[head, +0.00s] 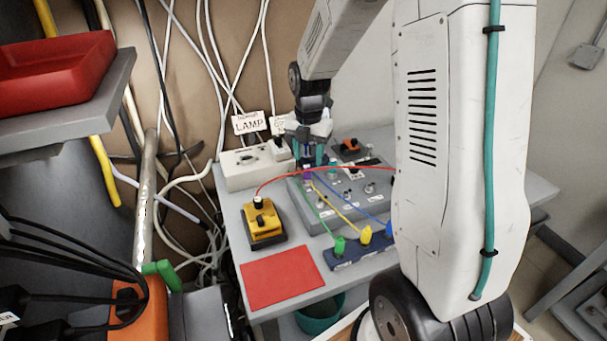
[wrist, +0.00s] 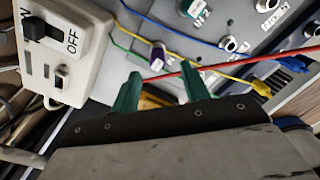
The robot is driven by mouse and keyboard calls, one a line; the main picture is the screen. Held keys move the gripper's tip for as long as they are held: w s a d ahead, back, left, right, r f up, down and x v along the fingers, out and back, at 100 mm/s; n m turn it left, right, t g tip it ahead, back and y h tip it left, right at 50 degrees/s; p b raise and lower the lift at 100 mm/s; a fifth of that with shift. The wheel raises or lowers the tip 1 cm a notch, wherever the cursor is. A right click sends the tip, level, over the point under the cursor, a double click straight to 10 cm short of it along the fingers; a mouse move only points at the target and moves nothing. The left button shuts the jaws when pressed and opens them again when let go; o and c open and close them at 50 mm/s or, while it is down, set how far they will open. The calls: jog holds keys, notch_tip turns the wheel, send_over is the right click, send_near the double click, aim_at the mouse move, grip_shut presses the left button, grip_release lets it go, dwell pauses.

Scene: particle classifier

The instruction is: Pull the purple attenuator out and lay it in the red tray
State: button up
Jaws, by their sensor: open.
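The purple attenuator (head: 307,174) stands on the grey sloped console (head: 345,218), and it also shows in the wrist view (wrist: 157,55) with a pale end. My gripper (head: 310,156) is open above it, fingers pointing down. In the wrist view, its two green fingertips (wrist: 160,76) are spread, with the attenuator just beyond the gap between them. Whether a finger touches the attenuator cannot be told. The red tray (head: 55,68) is on a grey shelf at the upper left, and its visible part looks empty.
Red, blue, yellow and green cables cross close to the attenuator. A green-teal connector (wrist: 196,8) stands nearby. A white switch box (head: 242,170) is beside the console. A yellow device (head: 263,223), flat red mat (head: 282,277) and blue plug strip (head: 350,257) lie in front.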

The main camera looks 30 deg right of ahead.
aim_at(306, 166)
jog(key=f, duration=0.4)
jog(key=shift+w+f, duration=0.25)
jog(key=shift+f, duration=0.1)
jog(key=shift+a, duration=0.1)
grip_shut()
jog(key=shift+r, duration=0.55)
jog(key=r, duration=0.2)
jog(key=shift+s+r, duration=0.35)
jog(key=shift+s, duration=0.05)
jog(key=s+a+r, duration=0.1)
jog(key=s+a, duration=0.2)
jog(key=s, duration=1.2)
jog(key=shift+r, duration=0.15)
